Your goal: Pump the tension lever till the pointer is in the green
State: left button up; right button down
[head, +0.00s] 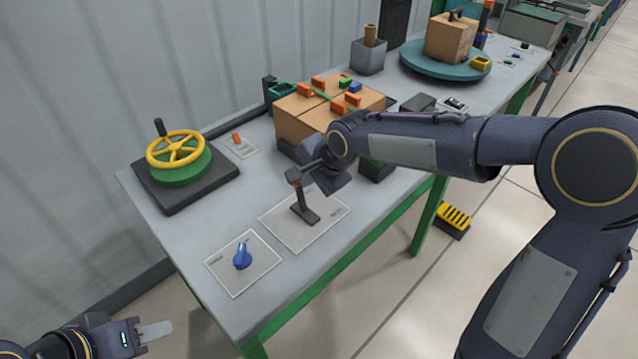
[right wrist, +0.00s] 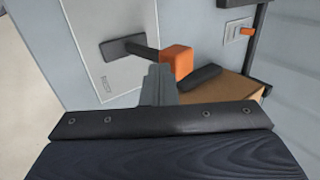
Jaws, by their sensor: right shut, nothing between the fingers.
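The lever (head: 303,203) is a dark upright bar with an orange-red tip, on a light plate (head: 325,233) on the table. In the right wrist view its orange end block (right wrist: 178,64) and dark shaft (right wrist: 146,52) show. My right gripper (head: 312,164) is shut and empty, its fingertips right beside the lever's top; I cannot tell whether they touch it. Its closed fingers (right wrist: 159,82) overlap the block's edge in the wrist view. My left gripper (head: 155,331) is low at the left, away from the table, its opening unclear. I cannot make out a pointer or green zone.
A yellow handwheel (head: 176,149) stands on the table's left end. A blue knob (head: 242,256) is on a plate in front. Cardboard boxes (head: 305,118) with small blocks sit behind the lever, partly behind my right arm. A teal turntable (head: 420,63) carries another box.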

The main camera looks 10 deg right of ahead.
jog(key=shift+w+a+r+g+h+p, duration=0.35)
jog(key=shift+w+a+g+p, duration=0.2)
jog(key=shift+w+p, duration=0.4)
jog(key=shift+w+a+f+g+h+p, duration=0.15)
jog(key=shift+a+g+h+p, duration=0.1)
jog(key=shift+g+p, duration=0.15)
jog(key=shift+w+a, duration=0.1)
jog(key=shift+w, duration=0.15)
jog(key=shift+w+a+f, duration=0.2)
jog(key=shift+w, duration=0.15)
jog(key=shift+w+a, duration=0.1)
jog(key=shift+w, duration=0.05)
jog(key=shift+r, duration=0.1)
